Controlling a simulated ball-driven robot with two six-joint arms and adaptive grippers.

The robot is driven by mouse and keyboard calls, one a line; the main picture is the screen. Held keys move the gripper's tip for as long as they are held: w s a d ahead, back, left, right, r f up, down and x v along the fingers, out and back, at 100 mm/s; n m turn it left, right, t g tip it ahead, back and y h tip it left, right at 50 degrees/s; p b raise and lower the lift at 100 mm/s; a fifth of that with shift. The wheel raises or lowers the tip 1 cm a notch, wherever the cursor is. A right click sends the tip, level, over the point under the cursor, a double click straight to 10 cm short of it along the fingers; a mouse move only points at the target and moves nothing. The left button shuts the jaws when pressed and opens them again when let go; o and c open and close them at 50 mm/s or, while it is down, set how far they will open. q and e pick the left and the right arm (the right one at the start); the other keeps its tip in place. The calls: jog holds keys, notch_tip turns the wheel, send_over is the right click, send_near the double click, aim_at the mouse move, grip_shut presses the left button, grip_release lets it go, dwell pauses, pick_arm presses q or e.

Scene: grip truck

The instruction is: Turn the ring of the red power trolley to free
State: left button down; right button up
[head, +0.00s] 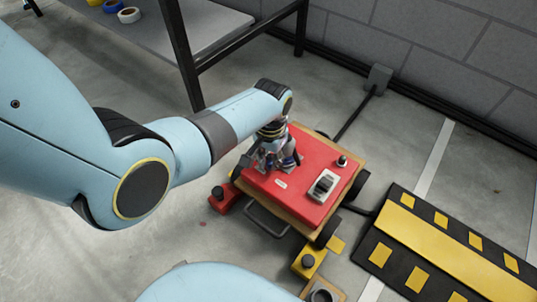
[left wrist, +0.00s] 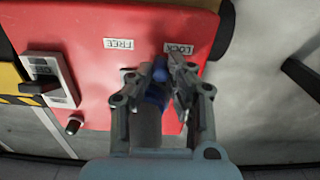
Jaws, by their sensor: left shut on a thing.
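The red power trolley (head: 290,205) stands on the floor below my left arm, with black wheels and a red top. My left gripper (head: 278,160) points down at the far left part of that top. In the left wrist view the left gripper (left wrist: 163,75) is shut on a blue part (left wrist: 158,80), which looks like the ring; the fingers hide much of it. The FREE label (left wrist: 118,44) is left of the fingertips, and the LOCK label (left wrist: 180,48) is right beside them. The ring's exact pointing is hard to tell. My right gripper is not in view.
A switch plate with a black lever (head: 323,186) and a small knob (head: 342,161) stand up from the trolley top. A yellow-black ramp (head: 415,232) lies to the right. A bench (head: 210,35) stands at the back. Red (head: 222,203) and yellow (head: 309,262) floor pieces flank the trolley.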

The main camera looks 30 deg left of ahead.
pick_arm(q)
jog(key=shift+d+r+n+p, duration=0.25)
jog(key=shift+d+n+p, duration=0.25)
jog(key=shift+n, duration=0.3)
jog(key=shift+s+d+f+n+p, duration=0.15)
jog(key=shift+d+n+p, duration=0.3)
jog(key=shift+n, duration=0.55)
jog(key=d+n, duration=0.1)
jog(key=n, duration=0.1)
jog(key=shift+d+n+p, duration=0.1)
jog(key=shift+n+p, duration=0.25)
jog(key=shift+n, duration=0.05)
jog(key=shift+d+f+n, duration=0.1)
jog(key=shift+d+n, duration=0.25)
jog(key=shift+n, duration=0.45)
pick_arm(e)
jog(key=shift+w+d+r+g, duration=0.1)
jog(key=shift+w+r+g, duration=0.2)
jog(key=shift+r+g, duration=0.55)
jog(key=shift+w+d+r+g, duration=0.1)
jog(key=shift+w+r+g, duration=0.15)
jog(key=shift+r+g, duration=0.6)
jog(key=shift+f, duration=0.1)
pick_arm(q)
jog(key=c, duration=1.2)
grip_release()
jog(key=shift+c, duration=0.2)
